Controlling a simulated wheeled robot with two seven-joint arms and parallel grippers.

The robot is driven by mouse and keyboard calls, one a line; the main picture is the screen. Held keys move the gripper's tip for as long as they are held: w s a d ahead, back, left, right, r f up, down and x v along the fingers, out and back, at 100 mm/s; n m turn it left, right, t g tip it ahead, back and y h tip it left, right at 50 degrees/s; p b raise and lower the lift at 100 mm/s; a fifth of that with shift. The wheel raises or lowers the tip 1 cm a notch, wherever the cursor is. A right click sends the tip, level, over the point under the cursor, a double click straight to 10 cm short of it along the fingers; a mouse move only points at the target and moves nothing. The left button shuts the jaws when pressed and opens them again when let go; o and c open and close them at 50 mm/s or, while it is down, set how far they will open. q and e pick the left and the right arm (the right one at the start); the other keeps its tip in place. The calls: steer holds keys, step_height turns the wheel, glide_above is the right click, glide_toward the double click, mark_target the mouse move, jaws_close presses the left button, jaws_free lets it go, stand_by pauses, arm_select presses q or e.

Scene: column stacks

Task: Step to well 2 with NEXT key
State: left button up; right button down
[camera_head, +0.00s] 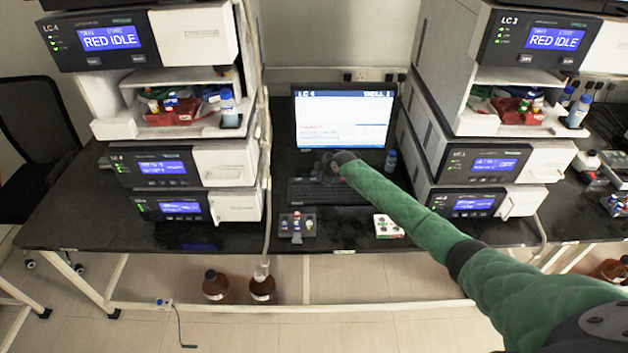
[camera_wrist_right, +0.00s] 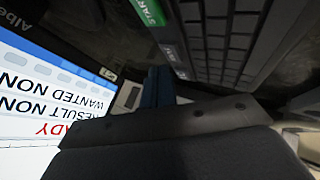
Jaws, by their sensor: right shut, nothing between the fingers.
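The monitor (camera_head: 343,112) stands at the back of the bench. Its blue header reads LC 4 at left and WELL with what looks like a 1 at right. The wrist view shows its screen (camera_wrist_right: 45,95) upside down, with RESULT NON, WANTED NON and red letters. The black keyboard (camera_head: 345,193) lies in front of it. A green START key (camera_wrist_right: 148,12) shows in the wrist view, beside a dark key with small letters I cannot read. My right gripper (camera_head: 324,165) is shut and empty over the keyboard's back left; its fingertips (camera_wrist_right: 157,88) look dark. Contact with a key cannot be told.
Instrument stacks stand left (camera_head: 190,165) and right (camera_head: 480,165) of the monitor. A grey holder (camera_head: 297,225) and a white tray (camera_head: 388,226) sit at the bench's front edge.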

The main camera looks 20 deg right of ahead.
arm_select(q)
steer(key=shift+s+a, duration=0.1)
steer(key=shift+a, duration=0.25)
stand_by(0.7)
arm_select(e)
steer(key=shift+f+b, duration=0.4)
steer(key=shift+b, duration=0.15)
arm_select(q)
steer(key=shift+d+f, duration=0.5)
steer(key=shift+a+f, duration=0.15)
steer(key=shift+f, duration=0.05)
